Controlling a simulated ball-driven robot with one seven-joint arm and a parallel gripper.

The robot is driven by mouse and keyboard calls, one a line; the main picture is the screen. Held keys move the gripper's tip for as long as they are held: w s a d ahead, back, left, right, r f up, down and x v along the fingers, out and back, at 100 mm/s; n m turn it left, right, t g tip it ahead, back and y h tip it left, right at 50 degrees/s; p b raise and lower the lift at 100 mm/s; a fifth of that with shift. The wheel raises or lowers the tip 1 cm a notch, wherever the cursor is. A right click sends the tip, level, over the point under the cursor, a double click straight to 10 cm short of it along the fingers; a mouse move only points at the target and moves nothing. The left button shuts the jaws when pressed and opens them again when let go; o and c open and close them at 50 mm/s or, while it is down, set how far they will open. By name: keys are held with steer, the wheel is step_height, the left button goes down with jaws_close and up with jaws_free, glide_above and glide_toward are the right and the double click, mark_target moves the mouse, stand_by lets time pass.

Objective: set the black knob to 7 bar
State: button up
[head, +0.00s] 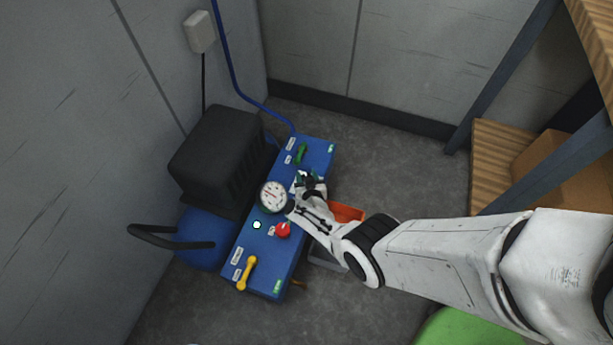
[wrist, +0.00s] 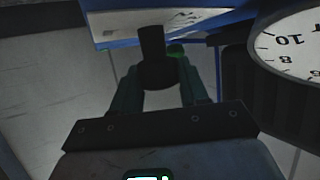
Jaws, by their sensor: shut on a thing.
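The black knob (wrist: 154,60) is between the fingers of my gripper (wrist: 160,82) in the wrist view. My gripper is shut on it, with one finger on each side. In the head view my gripper (head: 310,182) is at the blue panel (head: 262,256) and hides most of the knob. The round white gauge (head: 272,196) is just left of my gripper; its needle is too small to read. Part of the gauge dial (wrist: 292,46) shows upside down at the right of the wrist view, with the numbers 6, 8 and 10; no needle shows there.
The panel also bears a green lever (head: 301,153), a red knob (head: 283,230) and a yellow lever (head: 246,272). A black motor block (head: 222,152) and a blue tank (head: 200,240) stand behind it. An orange-red bin (head: 346,212) is by my arm. A wooden shelf (head: 500,150) stands right.

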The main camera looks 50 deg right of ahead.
steer(key=shift+s, duration=0.15)
steer(key=o, duration=1)
steer(key=shift+s+a+r+p, duration=0.25)
steer(key=shift+a+p, duration=0.1)
steer(key=shift+p, duration=0.1)
steer(key=p+v, duration=0.6)
steer(key=v, duration=0.2)
steer(key=shift+s+a+r+p, duration=0.1)
steer(key=shift+s+r+p, duration=0.1)
steer(key=shift+p, duration=0.1)
steer(key=shift+s+a+r, duration=0.1)
steer(key=shift+s+a, duration=0.3)
steer(key=shift+s, duration=0.1)
steer(key=shift+c, duration=0.2)
